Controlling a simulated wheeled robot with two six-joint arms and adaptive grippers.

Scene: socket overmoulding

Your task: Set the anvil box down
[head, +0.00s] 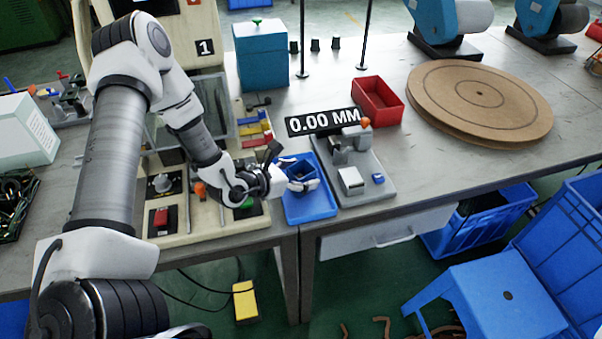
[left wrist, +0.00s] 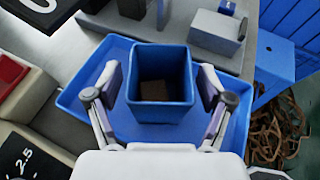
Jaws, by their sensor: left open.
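The anvil box is a small open-topped blue box (left wrist: 160,116) standing upright on a flat blue tray (left wrist: 78,98), with something brown at its bottom. My left gripper (left wrist: 160,84) is open, with one finger on each side of the box and small gaps between fingers and walls. In the head view the blue tray (head: 316,206) lies near the table's front edge, and my left gripper (head: 304,184) is low over it. There the gripper partly hides the box (head: 302,170). My right gripper is not in view.
A grey gauge stand (head: 352,180) with a 0.00 MM display (head: 325,122) stands right of the tray. A press fixture with a red button (head: 161,218) is at left. A red bin (head: 377,101) and round wooden board (head: 480,100) are further right. Table between is clear.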

